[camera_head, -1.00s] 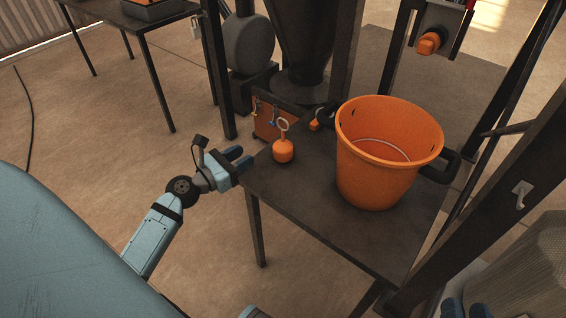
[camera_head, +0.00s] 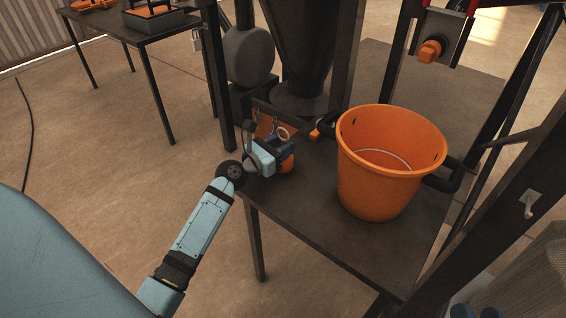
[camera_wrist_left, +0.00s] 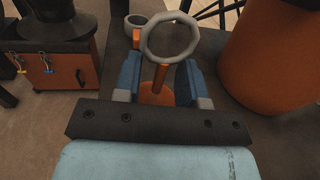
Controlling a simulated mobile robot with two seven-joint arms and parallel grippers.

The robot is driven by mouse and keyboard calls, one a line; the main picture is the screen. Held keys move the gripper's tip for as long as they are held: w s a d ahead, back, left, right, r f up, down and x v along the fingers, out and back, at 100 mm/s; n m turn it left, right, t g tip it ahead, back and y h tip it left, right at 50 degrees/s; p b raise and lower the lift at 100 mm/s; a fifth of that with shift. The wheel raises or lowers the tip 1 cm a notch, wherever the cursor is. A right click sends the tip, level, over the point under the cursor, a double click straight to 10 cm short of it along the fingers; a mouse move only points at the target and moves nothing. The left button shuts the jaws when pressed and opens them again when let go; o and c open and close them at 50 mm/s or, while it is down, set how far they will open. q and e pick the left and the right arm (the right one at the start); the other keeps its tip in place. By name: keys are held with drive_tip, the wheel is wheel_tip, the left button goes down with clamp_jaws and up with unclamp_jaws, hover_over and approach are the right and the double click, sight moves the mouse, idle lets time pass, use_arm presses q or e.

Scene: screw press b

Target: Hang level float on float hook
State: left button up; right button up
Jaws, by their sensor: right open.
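The level float is an orange body (camera_head: 288,166) with a pale ring on top, standing upright near the left edge of the dark table. It also shows in the left wrist view (camera_wrist_left: 157,97), its ring above the fingers. My left gripper (camera_head: 279,153) is at the float. Its blue fingers are open on either side of the orange stem, with gaps visible. A pale hook (camera_head: 528,203), which looks like the float hook, is on the dark post at the right.
A large orange bucket (camera_head: 365,190) stands on the dark table (camera_head: 310,222), right of the float. A dark pipe end lies behind it. An orange box (camera_wrist_left: 62,70) with small padlocks is beyond the table's left edge. The table front is clear.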

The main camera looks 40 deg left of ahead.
use_arm(q)
drive_tip(key=shift+w, duration=0.25)
clamp_jaws()
use_arm(e)
drive_tip(key=shift+r, duration=0.4)
use_arm(q)
drive_tip(key=shift+r, duration=0.1)
drive_tip(key=shift+r, duration=0.1)
use_arm(e)
drive_tip(key=shift+s+f, duration=0.1)
